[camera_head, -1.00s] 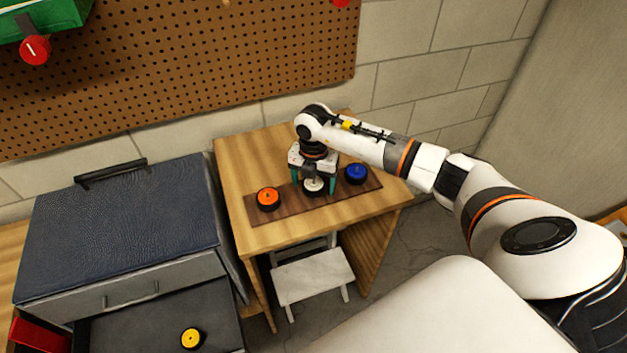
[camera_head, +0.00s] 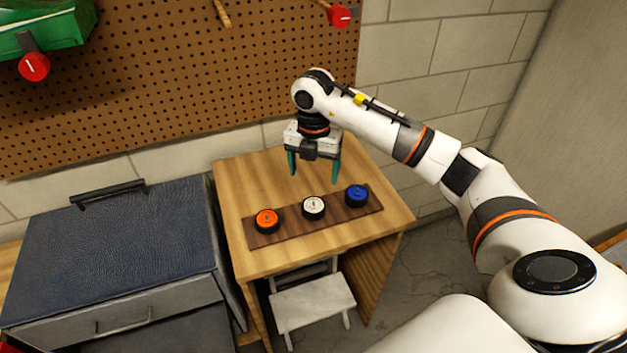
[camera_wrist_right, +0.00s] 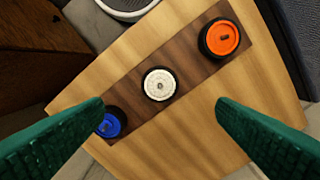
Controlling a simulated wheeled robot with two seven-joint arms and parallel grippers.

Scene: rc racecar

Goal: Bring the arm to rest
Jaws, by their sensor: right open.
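My right gripper (camera_head: 314,172) is open and empty, raised above the wooden table (camera_head: 237,185). Its two green fingers point down and also show spread apart in the right wrist view (camera_wrist_right: 160,103). Below it, a dark wooden board (camera_head: 290,222) carries three wheels in a row. The orange-hubbed wheel (camera_head: 266,220) is at the left, the white-hubbed wheel (camera_head: 313,207) in the middle and the blue-hubbed wheel (camera_head: 357,195) at the right. In the wrist view the white wheel (camera_wrist_right: 160,85) lies between and beyond the fingertips, untouched. My left gripper is not in view.
A dark-topped drawer cabinet (camera_head: 110,240) stands left of the table. A white step stool (camera_head: 312,302) is under the table front. A pegboard (camera_head: 200,70) with red-knobbed items hangs on the block wall behind. The air around the gripper is clear.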

